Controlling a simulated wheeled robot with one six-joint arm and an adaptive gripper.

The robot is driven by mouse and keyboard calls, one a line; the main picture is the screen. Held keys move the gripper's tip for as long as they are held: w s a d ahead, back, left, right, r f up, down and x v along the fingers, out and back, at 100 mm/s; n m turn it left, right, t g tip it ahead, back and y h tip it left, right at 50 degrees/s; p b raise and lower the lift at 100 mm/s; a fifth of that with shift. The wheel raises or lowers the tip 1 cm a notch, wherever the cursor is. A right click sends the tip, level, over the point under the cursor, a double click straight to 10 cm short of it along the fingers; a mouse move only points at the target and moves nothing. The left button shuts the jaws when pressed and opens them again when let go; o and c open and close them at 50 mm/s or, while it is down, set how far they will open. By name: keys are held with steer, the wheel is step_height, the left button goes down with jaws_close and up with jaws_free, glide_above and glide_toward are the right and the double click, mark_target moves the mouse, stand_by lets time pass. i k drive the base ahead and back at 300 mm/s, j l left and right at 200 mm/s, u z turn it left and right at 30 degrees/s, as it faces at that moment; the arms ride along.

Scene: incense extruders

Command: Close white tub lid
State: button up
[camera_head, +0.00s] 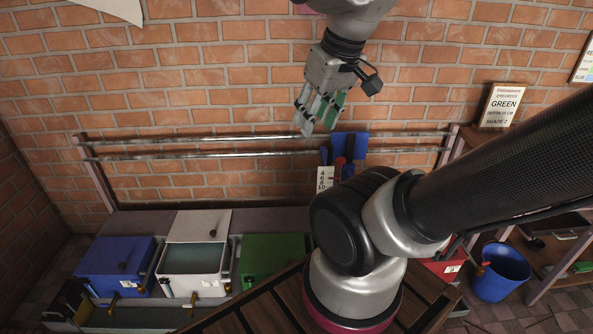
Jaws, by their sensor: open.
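The white tub (189,286) stands between the blue and green tubs in the row at the lower left. Its lid (202,222) is raised at the back, with a dark round knob near its right side. The tub's inside shows as a grey-green surface. My gripper (309,128) hangs high in front of the brick wall, up and to the right of the white tub and well apart from it. It points downward, is open, and nothing is seen held in it.
The blue tub (112,267) and green tub (270,260) are closed. A red tub (443,268) is partly hidden behind my arm. Metal rails (230,140) run along the wall, with a blue device (350,147) on them. A blue bucket (501,273) stands at right.

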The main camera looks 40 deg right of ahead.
mark_target(206, 225)
steer(key=z, duration=1.25)
steer(key=u, duration=1.25)
steer(key=i+j+z, duration=0.1)
steer(key=j, duration=0.25)
steer(key=i+j+z, duration=0.1)
steer(key=i+j, duration=0.15)
steer(key=j, duration=0.15)
steer(key=i+j+z, duration=0.1)
steer(key=j, duration=0.3)
steer(key=i+j, duration=0.2)
steer(key=j, duration=0.2)
steer(key=i+j+z, duration=0.15)
steer(key=j, duration=0.25)
steer(key=i+j+z, duration=0.1)
steer(key=j, duration=0.35)
